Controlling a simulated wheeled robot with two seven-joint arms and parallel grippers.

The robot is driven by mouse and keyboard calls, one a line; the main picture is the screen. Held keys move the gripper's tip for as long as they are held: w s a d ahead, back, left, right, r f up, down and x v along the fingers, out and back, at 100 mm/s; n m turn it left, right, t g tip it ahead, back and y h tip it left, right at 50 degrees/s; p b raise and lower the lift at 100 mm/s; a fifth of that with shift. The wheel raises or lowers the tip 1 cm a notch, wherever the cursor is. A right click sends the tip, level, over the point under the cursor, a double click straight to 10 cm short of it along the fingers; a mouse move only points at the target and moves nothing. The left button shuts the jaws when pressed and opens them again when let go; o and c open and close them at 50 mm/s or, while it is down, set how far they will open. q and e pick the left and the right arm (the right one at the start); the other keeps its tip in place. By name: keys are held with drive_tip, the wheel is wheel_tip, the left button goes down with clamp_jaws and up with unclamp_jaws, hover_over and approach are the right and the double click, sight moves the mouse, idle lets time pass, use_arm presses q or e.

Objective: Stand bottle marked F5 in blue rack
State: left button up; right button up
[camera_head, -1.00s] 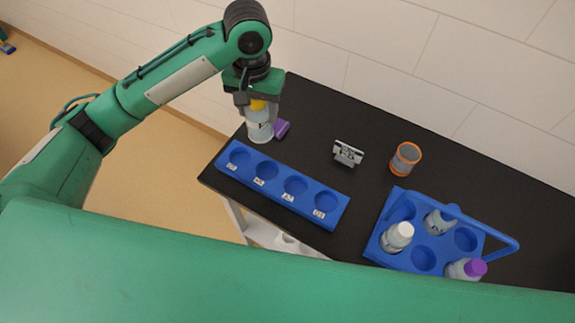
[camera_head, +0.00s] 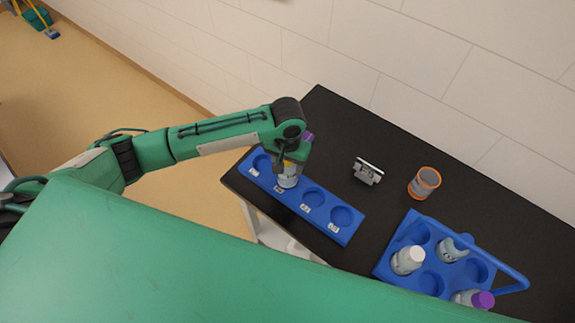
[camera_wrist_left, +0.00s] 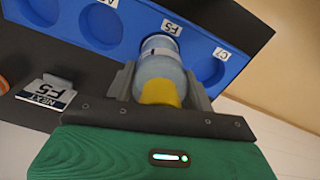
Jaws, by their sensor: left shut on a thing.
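My left gripper (camera_head: 288,170) is shut on a clear bottle (camera_head: 288,181) with a yellow cap. The bottle is at the second hole from the left of the blue rack (camera_head: 321,226) in the head view. In the left wrist view the bottle (camera_wrist_left: 158,66) sits between the fingers, its far end at the rack hole beside a label F5 (camera_wrist_left: 172,27). I cannot tell whether its base is inside the hole or just above it. The bottle's own marking is not readable. The other rack holes look empty. My right gripper is not in view.
A small sign (camera_head: 367,172) stands behind the rack; it reads NEXT F5 in the left wrist view (camera_wrist_left: 47,95). An orange-rimmed cup (camera_head: 424,183) and a blue carrier (camera_head: 384,264) with several bottles stand to the right. A purple thing (camera_head: 308,136) shows behind the gripper.

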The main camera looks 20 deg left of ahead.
use_arm(q)
wheel_tip(320, 180, down, 2)
drive_tip(key=shift+f, duration=0.15)
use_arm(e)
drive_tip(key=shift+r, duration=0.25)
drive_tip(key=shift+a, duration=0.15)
use_arm(q)
drive_tip(key=o, duration=1.1)
drive_tip(key=shift+f, duration=0.1)
drive_tip(key=shift+o, duration=0.2)
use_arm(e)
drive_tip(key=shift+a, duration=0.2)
